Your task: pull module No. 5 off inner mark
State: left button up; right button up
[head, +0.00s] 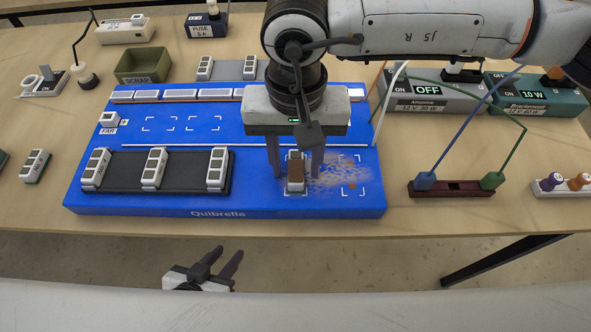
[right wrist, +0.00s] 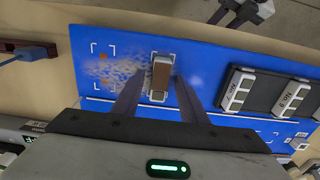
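A light module with a brown top (head: 295,174) stands on the right part of the blue Quibrella board (head: 255,204). It also shows in the right wrist view (right wrist: 161,75); I cannot read its number. It covers the spot where an inner mark would be. My right gripper (head: 296,168) is lowered over it, with one finger on each side and small gaps to the module. The outer corner mark (head: 349,190), with an orange spot, lies bare to its right amid tan speckles. My left gripper (head: 222,264) hangs empty before the table's front edge, its fingers apart.
A dark rack (head: 192,172) with several white modules fills the board's left part. A red-brown terminal block (head: 452,189) with blue and green plugs stands right of the board, with wires rising to the power supplies. A green scrap bin (head: 143,66) stands behind.

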aim_at(296, 165)
jog(key=c, duration=0.9)
jog(key=shift+r, duration=0.1)
grip_shut()
jog(key=shift+r, duration=0.1)
jog(key=shift+r+p, duration=0.35)
jog(key=shift+r, duration=0.45)
jog(key=shift+r, duration=0.1)
jog(key=shift+r+p, duration=1.45)
jog(key=shift+r, duration=1.55)
